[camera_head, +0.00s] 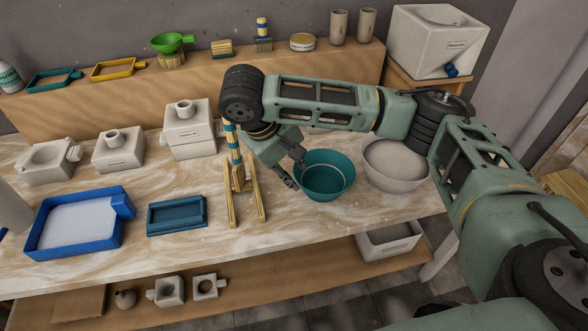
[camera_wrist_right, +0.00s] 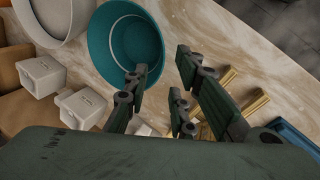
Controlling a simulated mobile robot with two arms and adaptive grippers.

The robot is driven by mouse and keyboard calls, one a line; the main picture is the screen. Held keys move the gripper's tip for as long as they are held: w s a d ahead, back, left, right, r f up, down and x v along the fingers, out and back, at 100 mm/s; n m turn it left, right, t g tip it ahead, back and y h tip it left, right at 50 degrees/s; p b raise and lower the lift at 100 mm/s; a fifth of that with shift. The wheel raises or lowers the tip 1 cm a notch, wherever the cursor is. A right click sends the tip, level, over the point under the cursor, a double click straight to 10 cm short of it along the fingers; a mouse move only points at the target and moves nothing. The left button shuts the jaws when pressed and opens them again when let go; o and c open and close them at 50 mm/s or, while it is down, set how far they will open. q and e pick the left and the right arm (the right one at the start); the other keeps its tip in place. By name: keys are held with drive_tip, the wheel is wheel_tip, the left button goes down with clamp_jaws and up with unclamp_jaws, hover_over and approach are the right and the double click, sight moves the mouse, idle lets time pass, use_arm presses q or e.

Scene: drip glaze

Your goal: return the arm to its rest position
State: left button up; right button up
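My right arm comes in from the right and reaches across the back of the table. Its gripper (camera_head: 292,172) points down between the teal bowl (camera_head: 326,181) and a wooden stand with striped posts (camera_head: 236,165). In the right wrist view, the fingers of this gripper (camera_wrist_right: 162,80) are spread apart with nothing between them. The teal bowl (camera_wrist_right: 125,45) is just beyond one finger there and looks empty of objects. I cannot tell whether a finger touches its rim. My left gripper is not in view.
A grey-white bowl (camera_head: 396,166) stands right of the teal bowl. A blue tray (camera_head: 80,222), a flat teal mould (camera_head: 177,215) and white blocks (camera_head: 187,130) occupy the left and back. A raised wooden shelf (camera_head: 120,100) runs behind. The front right table strip is clear.

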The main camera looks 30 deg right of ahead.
idle(0.3)
drive_tip(key=s+a+f+n+y, duration=0.1)
drive_tip(key=s+a+f, duration=0.1)
drive_tip(key=a+f, duration=0.1)
drive_tip(key=s+a+f+n+y, duration=0.1)
drive_tip(key=s+a+f, duration=0.1)
drive_tip(key=a, duration=0.3)
drive_tip(key=s+a+f+n+y, duration=0.1)
drive_tip(key=s+a+f+y, duration=0.1)
drive_tip(key=a+f, duration=0.2)
drive_tip(key=shift+f+n+t, duration=0.15)
drive_tip(key=shift+n+t, duration=0.15)
drive_tip(key=shift+t, duration=0.1)
drive_tip(key=s+a+f+t+y, duration=0.1)
drive_tip(key=s+a+f+y, duration=0.25)
drive_tip(key=s+a, duration=0.2)
drive_tip(key=s+d+f+m+t+h, duration=0.1)
drive_tip(key=s+d+f+m+h, duration=0.3)
drive_tip(key=s+d, duration=1)
wheel_tip(320, 180, down, 28)
drive_tip(key=d+g+y, duration=0.1)
drive_tip(key=s+d+f+n+g, duration=0.1)
drive_tip(key=s+d+f, duration=0.2)
drive_tip(key=s+f, duration=1.2)
drive_tip(key=shift+s, duration=0.35)
